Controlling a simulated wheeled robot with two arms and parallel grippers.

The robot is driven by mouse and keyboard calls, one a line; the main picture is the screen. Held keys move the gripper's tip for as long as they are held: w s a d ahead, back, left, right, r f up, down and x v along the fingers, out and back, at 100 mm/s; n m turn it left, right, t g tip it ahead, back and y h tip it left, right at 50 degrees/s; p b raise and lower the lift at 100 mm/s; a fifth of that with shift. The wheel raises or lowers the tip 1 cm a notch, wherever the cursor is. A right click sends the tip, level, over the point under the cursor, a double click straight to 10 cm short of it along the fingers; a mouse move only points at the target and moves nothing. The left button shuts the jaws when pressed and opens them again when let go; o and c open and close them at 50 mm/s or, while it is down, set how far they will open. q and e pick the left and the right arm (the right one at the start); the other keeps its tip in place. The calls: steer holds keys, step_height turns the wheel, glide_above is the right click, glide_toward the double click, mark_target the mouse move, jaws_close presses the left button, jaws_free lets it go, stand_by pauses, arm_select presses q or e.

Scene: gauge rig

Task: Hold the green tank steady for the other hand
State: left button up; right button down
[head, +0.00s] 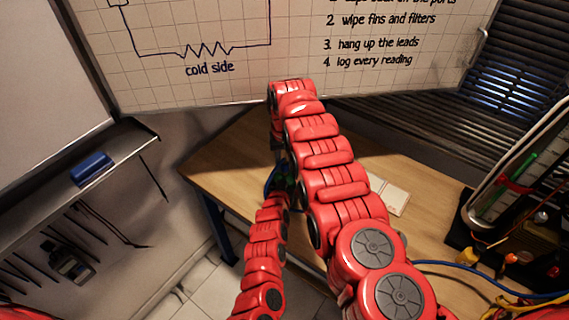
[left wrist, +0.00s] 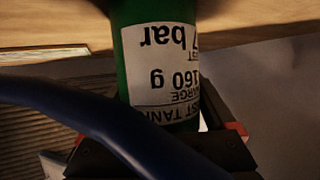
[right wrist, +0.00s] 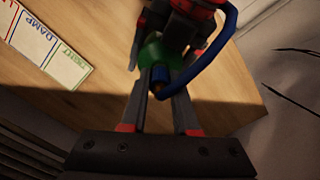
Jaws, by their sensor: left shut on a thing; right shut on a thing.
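The green tank (left wrist: 122,55) fills the upper middle of the left wrist view, its white label (left wrist: 162,70) upside down with "7 bar" and "160 g". My left gripper (left wrist: 165,135) is shut on it low in that view. In the right wrist view the tank's green end (right wrist: 152,50) shows beyond my right gripper (right wrist: 160,78). The right gripper is shut on a small blue fitting with a brass-coloured tip (right wrist: 158,88), close to the tank; whether they touch is unclear. A blue hose (right wrist: 222,55) curves beside it. In the head view the arms largely hide both grippers and the tank.
The wooden table (head: 235,165) lies beneath, with a pale card (head: 390,195) on it. At right stand a gauge rig (head: 515,180) and loose blue and yellow hoses.

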steer(key=shift+r, duration=0.2)
steer(key=shift+r, duration=2.35)
arm_select(q)
steer(key=o, duration=1.4)
steer(key=v, duration=1.2)
steer(key=shift+r, duration=0.15)
arm_select(e)
steer(key=shift+r, duration=0.1)
step_height(320, 180, up, 6)
steer(key=p, duration=0.6)
arm_select(q)
step_height(320, 180, up, 7)
